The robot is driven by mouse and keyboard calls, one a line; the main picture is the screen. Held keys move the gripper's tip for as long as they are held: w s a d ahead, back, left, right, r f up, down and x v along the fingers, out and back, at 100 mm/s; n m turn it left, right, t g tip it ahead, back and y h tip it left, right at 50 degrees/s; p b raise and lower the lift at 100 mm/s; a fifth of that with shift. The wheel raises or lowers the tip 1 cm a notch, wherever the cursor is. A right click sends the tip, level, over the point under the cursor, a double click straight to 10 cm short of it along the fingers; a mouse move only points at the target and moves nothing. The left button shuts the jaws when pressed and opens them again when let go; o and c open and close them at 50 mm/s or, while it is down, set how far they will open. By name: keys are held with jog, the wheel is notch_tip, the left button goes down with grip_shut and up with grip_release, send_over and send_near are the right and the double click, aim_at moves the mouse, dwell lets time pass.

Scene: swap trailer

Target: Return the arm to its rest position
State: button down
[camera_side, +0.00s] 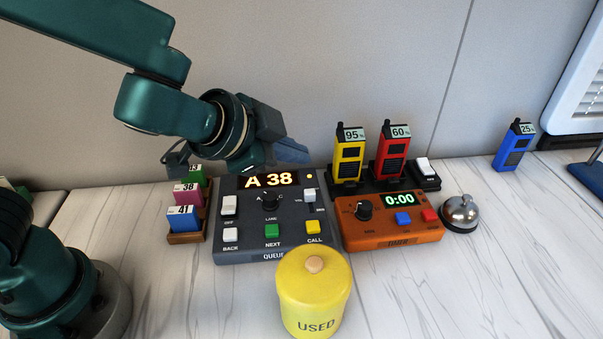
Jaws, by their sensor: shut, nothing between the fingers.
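My gripper (300,154) is at the end of my teal arm, above and behind the left part of the dark queue console (288,238). Its fingers point right and look closed, with nothing seen between them. It appears clear of the console and the things around it. The console's display reads "A 38".
A ticket rack (187,238) with blocks stands left of the console. An orange timer (385,237) reading 0:00, a bell (460,213), and a charger (365,180) with yellow and red radios are at right. A blue radio (513,146) stands farther right. A yellow "USED" canister (313,295) is in front.

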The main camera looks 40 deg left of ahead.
jog(key=s+a+r+n+y, duration=0.2)
jog(key=s+a+r+n, duration=0.15)
jog(key=a, duration=0.25)
jog(key=s+a+r+n+y, duration=0.1)
jog(key=s+a+r+n, duration=0.2)
jog(key=a, duration=0.4)
jog(key=s+d+f+n+g+h, duration=0.2)
jog(key=s+d+f+g, duration=0.1)
jog(key=s, duration=0.7)
notch_tip(320, 180, down, 2)
jog(key=shift+n+g, duration=0.35)
jog(key=shift+g, duration=0.35)
